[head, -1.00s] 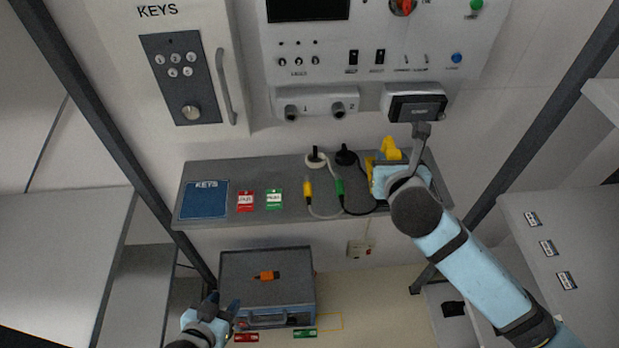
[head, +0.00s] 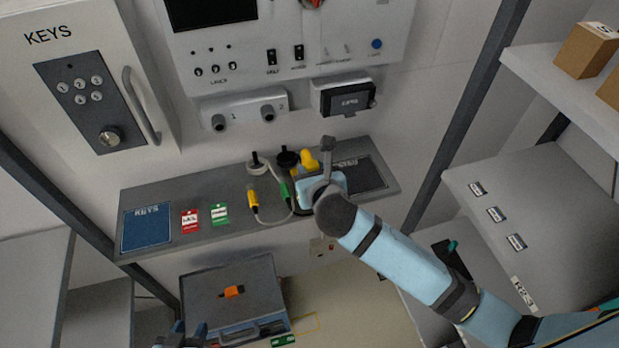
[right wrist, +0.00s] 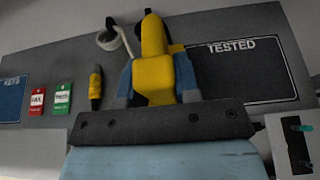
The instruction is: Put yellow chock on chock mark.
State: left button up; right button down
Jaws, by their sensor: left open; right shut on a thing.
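The yellow chock (head: 309,159) is at the grey shelf, just right of the black round plug. It shows large in the right wrist view (right wrist: 156,75). My right gripper (right wrist: 157,88) is shut on it, a finger on each side; the arm hides its lower part in the head view. I cannot tell whether the chock touches the shelf. A thin yellow outline (head: 318,321) on the floor, right of the grey case, may be the chock mark; no label is readable. My left gripper (head: 186,335) is open and empty at the bottom edge, partly cut off.
The shelf (head: 160,194) holds a blue KEYS mat (head: 147,227), red and green tags, cabled plugs and a dark TESTED pad (head: 362,174). Below stands a grey case (head: 205,290) with an orange object (head: 232,292). Dark posts and side carts flank the space.

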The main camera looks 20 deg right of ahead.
jog(key=shift+f, duration=1.05)
jog(key=shift+f, duration=0.15)
jog(key=c, duration=0.8)
grip_release()
jog(key=shift+c, duration=0.2)
